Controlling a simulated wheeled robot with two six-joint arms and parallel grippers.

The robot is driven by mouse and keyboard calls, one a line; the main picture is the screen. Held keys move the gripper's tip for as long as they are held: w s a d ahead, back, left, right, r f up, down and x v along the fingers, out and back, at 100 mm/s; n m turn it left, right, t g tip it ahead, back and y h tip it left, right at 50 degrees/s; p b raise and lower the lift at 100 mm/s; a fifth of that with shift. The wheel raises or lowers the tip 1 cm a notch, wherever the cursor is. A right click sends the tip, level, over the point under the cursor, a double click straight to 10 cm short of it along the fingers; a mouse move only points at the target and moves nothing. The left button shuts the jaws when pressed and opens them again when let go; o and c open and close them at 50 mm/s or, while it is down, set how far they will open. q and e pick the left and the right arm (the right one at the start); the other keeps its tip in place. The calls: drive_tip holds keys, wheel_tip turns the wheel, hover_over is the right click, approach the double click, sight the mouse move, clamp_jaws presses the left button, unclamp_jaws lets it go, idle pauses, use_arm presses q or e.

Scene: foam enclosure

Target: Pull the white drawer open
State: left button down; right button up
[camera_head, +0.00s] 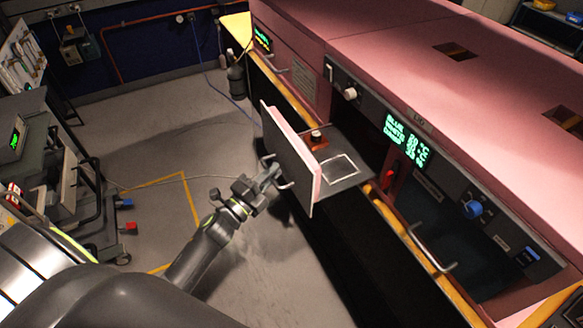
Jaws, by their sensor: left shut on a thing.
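The white drawer (292,165) juts out of the front of the pink machine, standing open. Its front panel looks grey-white in shade, with a pale pink inner side. Behind the panel, its dark tray (345,182) shows a white outlined rectangle. A thin metal handle (284,186) is on the outer face of the panel. My left gripper (274,178) comes in from the lower left and is shut on this handle; its fingertips partly hide it. My right gripper is not in view.
A small orange-brown item (318,139) sits in the drawer near the panel. The pink machine (400,50) fills the right side, with a green display (408,140) and another handle (432,250). A grey cart (50,170) stands at left. Grey floor (160,130) between them is clear.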

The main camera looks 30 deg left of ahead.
use_arm(q)
drive_tip(key=s+a, duration=0.2)
drive_tip(key=s, duration=0.1)
drive_tip(key=shift+s+a+f+b, duration=0.1)
drive_tip(key=shift+s+a+b, duration=0.1)
drive_tip(key=shift+a+b, duration=0.15)
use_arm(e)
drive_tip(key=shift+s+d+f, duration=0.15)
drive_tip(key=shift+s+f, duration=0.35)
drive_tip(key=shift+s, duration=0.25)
use_arm(q)
drive_tip(key=c, duration=1.5)
unclamp_jaws()
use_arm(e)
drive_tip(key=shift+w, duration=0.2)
